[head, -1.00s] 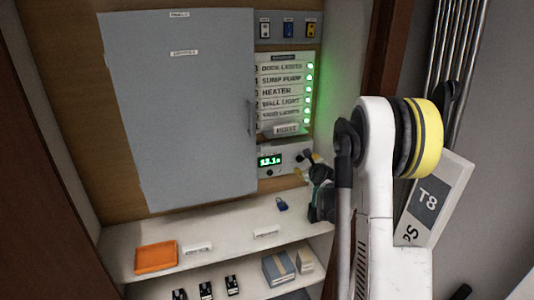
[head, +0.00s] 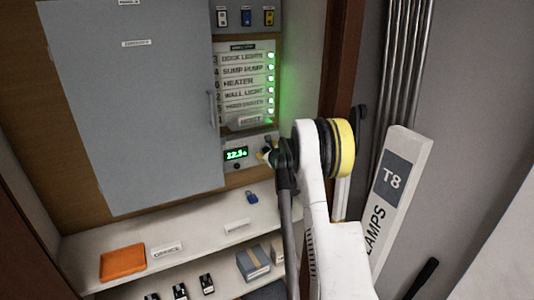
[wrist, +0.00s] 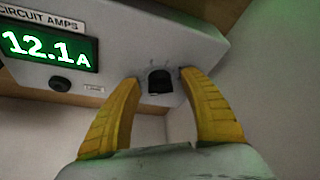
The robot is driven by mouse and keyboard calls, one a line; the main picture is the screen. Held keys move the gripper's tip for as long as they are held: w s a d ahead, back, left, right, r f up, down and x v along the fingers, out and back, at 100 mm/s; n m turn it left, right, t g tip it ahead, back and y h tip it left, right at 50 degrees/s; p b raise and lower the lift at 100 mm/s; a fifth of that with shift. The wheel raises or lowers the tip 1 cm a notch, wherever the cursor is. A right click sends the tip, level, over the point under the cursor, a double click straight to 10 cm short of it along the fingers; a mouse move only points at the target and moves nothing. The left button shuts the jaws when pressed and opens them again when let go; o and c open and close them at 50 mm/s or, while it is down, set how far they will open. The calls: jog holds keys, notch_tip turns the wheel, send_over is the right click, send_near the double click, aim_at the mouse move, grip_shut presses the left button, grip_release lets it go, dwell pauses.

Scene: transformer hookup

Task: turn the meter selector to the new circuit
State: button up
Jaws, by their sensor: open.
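The circuit amps meter is a pale box with a green display (head: 236,155), low on the wall panel in the head view. In the wrist view its display (wrist: 48,46) reads 12.1 A. A dark knob (wrist: 160,82), apparently the selector, is on the meter's face to the right of the display. My gripper (wrist: 160,76) is open, its two yellow fingers on either side of this knob. I cannot tell whether they touch it. In the head view my gripper (head: 266,153) is at the meter's right end and hides that part.
Breaker rows with green lamps (head: 271,82) are above the meter. A grey cabinet door (head: 135,105) is to the left. The shelf below holds an orange tray (head: 123,262) and a blue padlock (head: 252,197). A T8 lamps box (head: 393,185) stands at the right.

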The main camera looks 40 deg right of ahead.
grip_shut()
dwell(0.3)
jog(key=m+y, duration=0.1)
jog(key=m, duration=0.1)
jog(key=shift+d+m+y, duration=0.1)
jog(key=shift+m+y, duration=0.3)
jog(key=shift+m+t+y, duration=0.3)
jog(key=shift+m+y, duration=0.6)
jog(key=shift+m, duration=0.3)
jog(key=shift+r, duration=0.1)
